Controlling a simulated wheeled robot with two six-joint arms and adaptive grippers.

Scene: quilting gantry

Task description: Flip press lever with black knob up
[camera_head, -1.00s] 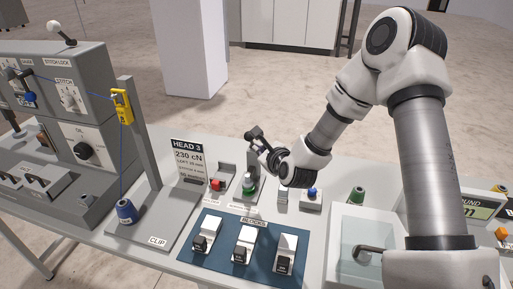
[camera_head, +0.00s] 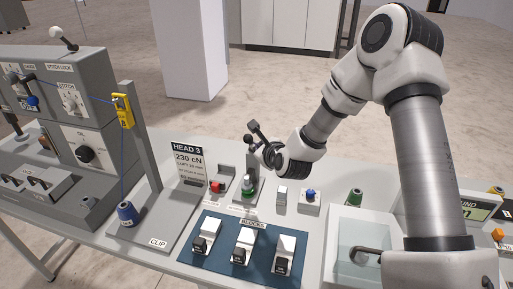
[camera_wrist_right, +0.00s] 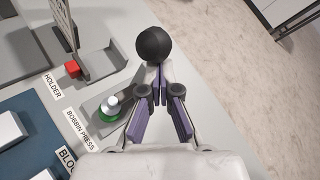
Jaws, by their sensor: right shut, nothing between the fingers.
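The press lever's black knob (camera_wrist_right: 153,43) shows large in the right wrist view, just beyond my right fingertips. In the head view the small dark knob (camera_head: 248,140) is at the gripper's left. My right gripper (camera_wrist_right: 160,84) is shut and empty, its purple-padded fingers close together below the knob. It also shows in the head view (camera_head: 259,148), above the bobbin press. I cannot tell whether the fingers touch the lever. A bobbin with a green base (camera_wrist_right: 110,109) sits on the press bed, left of the fingers. My left gripper is out of view.
A red block (camera_head: 216,186) and its holder stand left of the press. A blue mat (camera_head: 222,258) with several block switches lies in front. A blue button (camera_head: 311,193) is to the right. A yellow clip (camera_head: 122,110) is on a post at left.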

